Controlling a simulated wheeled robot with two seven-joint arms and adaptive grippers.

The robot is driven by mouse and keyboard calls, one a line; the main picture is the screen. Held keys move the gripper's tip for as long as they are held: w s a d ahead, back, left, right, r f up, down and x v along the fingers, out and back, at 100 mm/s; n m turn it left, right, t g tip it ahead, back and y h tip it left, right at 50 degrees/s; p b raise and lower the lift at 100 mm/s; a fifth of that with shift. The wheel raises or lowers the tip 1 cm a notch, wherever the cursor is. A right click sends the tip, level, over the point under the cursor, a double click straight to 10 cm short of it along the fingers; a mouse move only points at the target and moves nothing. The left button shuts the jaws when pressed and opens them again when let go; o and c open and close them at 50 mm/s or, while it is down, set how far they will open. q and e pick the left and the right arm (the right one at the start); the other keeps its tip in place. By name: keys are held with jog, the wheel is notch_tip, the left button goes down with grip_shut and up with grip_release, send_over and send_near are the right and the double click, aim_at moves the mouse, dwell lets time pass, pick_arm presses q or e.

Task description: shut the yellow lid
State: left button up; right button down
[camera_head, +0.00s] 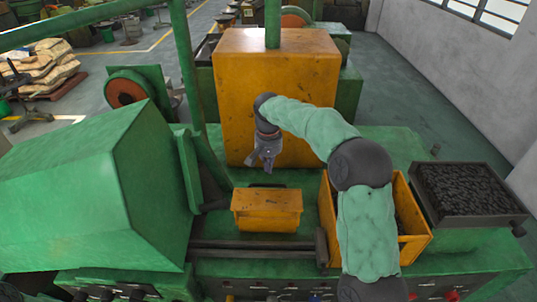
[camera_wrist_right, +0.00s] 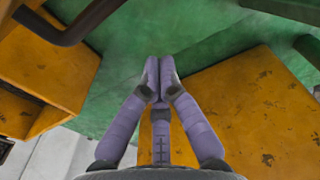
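A small yellow box-shaped part (camera_head: 267,208) with a sloped front sits on the green machine bed at the centre of the head view; it looks like the yellow lid, seemingly down, though I cannot be sure. A large upright yellow housing (camera_head: 275,75) stands behind it. My right gripper (camera_head: 266,162) hangs between them, above and behind the small part, apart from it. In the right wrist view its purple fingers (camera_wrist_right: 158,75) meet at the tips with nothing between them. Yellow surfaces show at left (camera_wrist_right: 45,75) and right (camera_wrist_right: 245,120) there. My left gripper is out of view.
A large green hood (camera_head: 95,190) fills the left. A yellow open bin (camera_head: 412,215) stands at the right, partly behind my right arm. A dark tray of small pieces (camera_head: 470,190) is farther right. A green post (camera_head: 188,70) rises at left of the housing.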

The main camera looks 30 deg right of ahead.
jog(key=s+a, duration=0.1)
jog(key=s+a+p, duration=0.1)
jog(key=s, duration=0.1)
jog(key=shift+s+f, duration=0.1)
jog(key=shift+s, duration=0.15)
dwell(0.4)
